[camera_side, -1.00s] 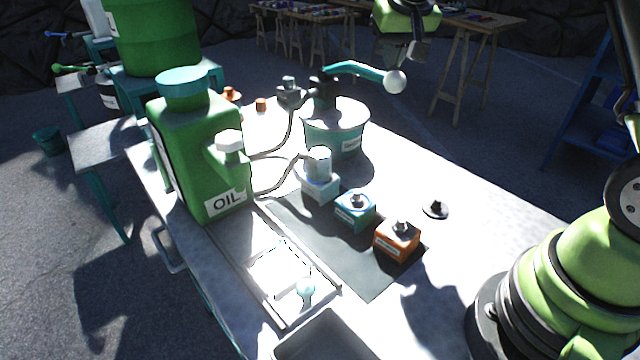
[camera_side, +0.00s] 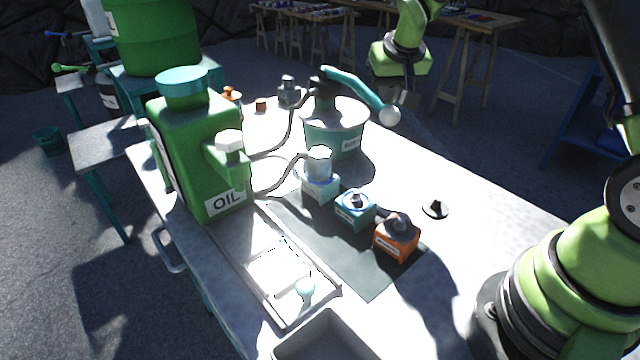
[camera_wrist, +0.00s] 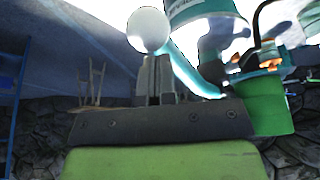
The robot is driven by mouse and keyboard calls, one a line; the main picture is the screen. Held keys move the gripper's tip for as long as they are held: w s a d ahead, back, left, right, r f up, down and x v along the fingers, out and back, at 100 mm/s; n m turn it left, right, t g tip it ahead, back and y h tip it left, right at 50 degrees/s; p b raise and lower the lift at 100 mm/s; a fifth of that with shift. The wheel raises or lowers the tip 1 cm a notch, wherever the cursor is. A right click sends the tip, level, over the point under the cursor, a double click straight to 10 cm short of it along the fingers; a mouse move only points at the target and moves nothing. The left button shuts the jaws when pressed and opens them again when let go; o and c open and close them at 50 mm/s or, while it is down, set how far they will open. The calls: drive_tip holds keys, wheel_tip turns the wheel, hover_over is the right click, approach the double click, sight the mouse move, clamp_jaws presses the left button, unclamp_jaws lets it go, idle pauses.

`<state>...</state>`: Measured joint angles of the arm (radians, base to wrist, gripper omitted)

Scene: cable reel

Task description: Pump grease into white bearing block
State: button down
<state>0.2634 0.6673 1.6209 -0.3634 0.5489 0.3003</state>
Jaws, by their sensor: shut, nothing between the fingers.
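The white bearing block (camera_side: 318,187) sits on the dark mat, with a pale cylindrical fitting (camera_side: 318,160) on top and a hose running to it. Behind it stands the grey-teal grease tub (camera_side: 335,140). Its teal lever (camera_side: 355,88) slopes down to the right and ends in a white ball knob (camera_side: 389,115). My gripper (camera_side: 402,98) is just above and right of the knob, pointing down. In the wrist view my shut, empty fingers (camera_wrist: 160,65) have the knob (camera_wrist: 148,30) at their tips. I cannot tell if they touch it.
A teal block (camera_side: 355,212) and an orange block (camera_side: 396,243) stand on the mat (camera_side: 365,280). The green oil can (camera_side: 200,160) stands at left, beside a light tray (camera_side: 285,300). A small black fitting (camera_side: 435,208) lies at right on the open tabletop.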

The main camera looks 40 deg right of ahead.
wheel_tip(320, 180, up, 14)
idle(0.8)
idle(0.8)
wheel_tip(320, 180, up, 5)
wheel_tip(320, 180, down, 6)
idle(0.8)
drive_tip(key=shift+f, duration=0.1)
idle(1.7)
drive_tip(key=shift+f, duration=6.5)
wheel_tip(320, 180, up, 14)
